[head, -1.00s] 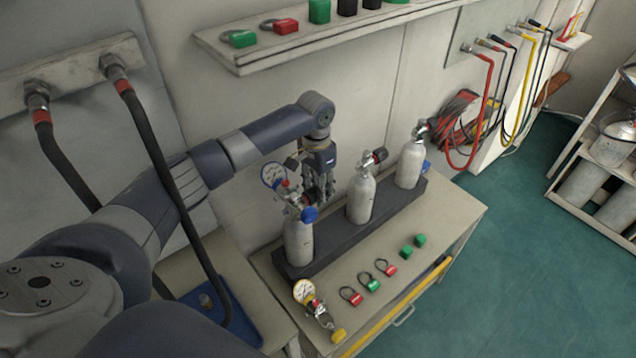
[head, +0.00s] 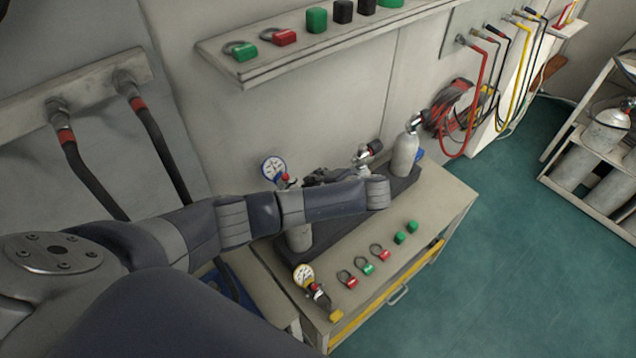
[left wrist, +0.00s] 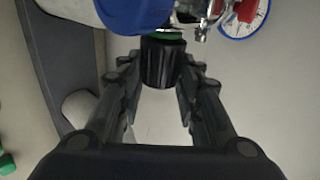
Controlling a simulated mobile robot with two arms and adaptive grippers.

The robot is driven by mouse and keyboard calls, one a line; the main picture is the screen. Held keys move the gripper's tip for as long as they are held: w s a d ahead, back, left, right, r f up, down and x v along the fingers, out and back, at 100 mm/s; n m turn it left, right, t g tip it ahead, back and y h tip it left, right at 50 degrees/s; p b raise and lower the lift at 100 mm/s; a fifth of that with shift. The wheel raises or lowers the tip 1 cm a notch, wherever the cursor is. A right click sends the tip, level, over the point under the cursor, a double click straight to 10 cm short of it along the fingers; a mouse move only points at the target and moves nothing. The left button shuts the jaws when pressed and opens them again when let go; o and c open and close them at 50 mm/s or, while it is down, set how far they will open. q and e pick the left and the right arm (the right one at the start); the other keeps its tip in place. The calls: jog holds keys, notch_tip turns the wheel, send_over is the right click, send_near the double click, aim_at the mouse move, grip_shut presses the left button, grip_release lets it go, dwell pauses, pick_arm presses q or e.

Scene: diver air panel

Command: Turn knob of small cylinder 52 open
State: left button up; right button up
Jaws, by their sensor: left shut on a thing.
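Three small white cylinders stand in a dark rack on the bench; I cannot read their numbers. The near cylinder (head: 299,238) is partly hidden by my left arm, and a round gauge (head: 273,169) shows above it. In the left wrist view, a black ribbed knob (left wrist: 163,65) with a green ring sits between the fingers of my left gripper (left wrist: 161,75), which is shut on it. A blue cap (left wrist: 138,14) and the gauge (left wrist: 245,14) are just beyond. In the head view, my left gripper (head: 325,177) is mostly hidden behind my arm.
The middle cylinder is mostly hidden; its valve (head: 366,154) shows above my arm. The far cylinder (head: 405,153) stands right of it. A loose gauge with a yellow end (head: 304,277), several red and green tags and green blocks lie on the bench front. A shelf (head: 300,58) is above.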

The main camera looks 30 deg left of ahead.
pick_arm(q)
jog(key=shift+d+f+y+b, duration=0.2)
jog(key=shift+f+y+b, duration=0.2)
jog(key=shift+y, duration=0.1)
jog(key=t+y+b, duration=0.1)
jog(key=y+b, duration=0.1)
jog(key=b, duration=0.1)
jog(key=t+y+b, duration=0.1)
jog(key=y+b, duration=0.2)
jog(key=b, duration=0.1)
jog(key=f+t+y+b, duration=0.1)
jog(key=y+b, duration=0.1)
jog(key=b, duration=0.1)
jog(key=shift+t+b, duration=0.3)
jog(key=shift+b, duration=0.1)
jog(key=shift+s+r+t+y+b, duration=0.1)
jog(key=shift+r+t+y+b, duration=0.15)
jog(key=shift+y+b, duration=0.7)
jog(key=o, duration=1.1)
jog(key=v, duration=1.2)
